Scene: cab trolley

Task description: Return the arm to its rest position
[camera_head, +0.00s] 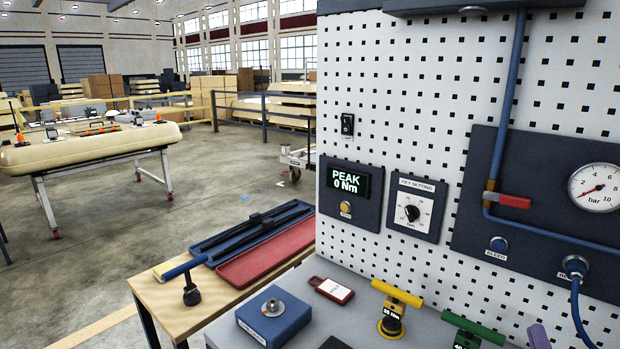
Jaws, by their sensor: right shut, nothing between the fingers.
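My right gripper is hardly in sight. A dark, cut-off shape (333,343) at the bottom edge, over the grey bench top (365,318), may be its tip. No tool shows in it. My left gripper is out of the picture. On the bench top are a blue block (262,325) with a round metal piece on top, a red tag with a white label (331,290), a yellow T-handle tool (397,293), a green T-handle tool (472,328) and part of a purple handle (538,337).
A white pegboard (430,90) rises behind the bench with a PEAK 0 Nm display (348,181), a dial and a pressure gauge (597,188).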

